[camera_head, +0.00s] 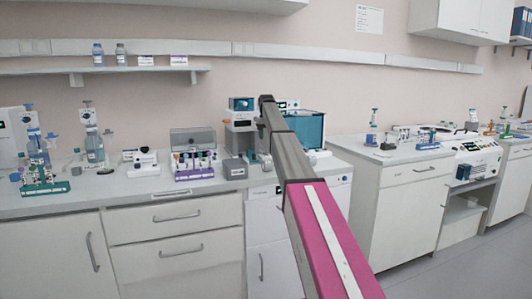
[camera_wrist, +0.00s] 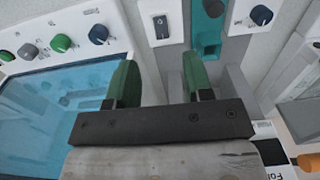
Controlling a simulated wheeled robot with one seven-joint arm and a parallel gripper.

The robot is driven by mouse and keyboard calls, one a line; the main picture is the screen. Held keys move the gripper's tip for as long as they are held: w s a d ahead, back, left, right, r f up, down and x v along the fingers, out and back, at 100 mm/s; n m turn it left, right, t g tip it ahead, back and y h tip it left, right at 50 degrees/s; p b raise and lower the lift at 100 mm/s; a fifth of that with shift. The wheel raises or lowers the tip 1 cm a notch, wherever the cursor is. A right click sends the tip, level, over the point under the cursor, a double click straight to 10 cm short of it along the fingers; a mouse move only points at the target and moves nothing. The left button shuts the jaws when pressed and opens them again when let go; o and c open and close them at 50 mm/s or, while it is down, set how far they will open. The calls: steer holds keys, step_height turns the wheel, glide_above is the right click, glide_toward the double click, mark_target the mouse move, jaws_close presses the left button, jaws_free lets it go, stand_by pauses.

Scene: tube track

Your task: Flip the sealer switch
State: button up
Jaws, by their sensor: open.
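A small dark rocker switch (camera_wrist: 161,26) sits on a white panel at the top middle of the wrist view. My gripper (camera_wrist: 158,66) is open and empty, its two green fingers apart and pointing toward that panel. The switch shows just beyond and between the fingertips, with a visible gap; I cannot tell which way it is set. Next to it is a teal and grey part (camera_wrist: 207,35) of a device. In the head view my arm reaches to a grey benchtop device (camera_head: 238,138) and covers the switch area; the gripper itself is hard to make out there.
A box with a blue window (camera_head: 310,130) stands right of my arm; in the wrist view its panel carries several knobs (camera_wrist: 61,43). A purple-based tube rack (camera_head: 195,174) stands to the left on the bench. A gap separates the right-hand cabinet (camera_head: 400,185).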

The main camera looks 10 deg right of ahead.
mark_target(266, 154)
step_height(266, 154, down, 9)
steer(key=shift+f, duration=0.1)
stand_by(0.3)
jaws_close()
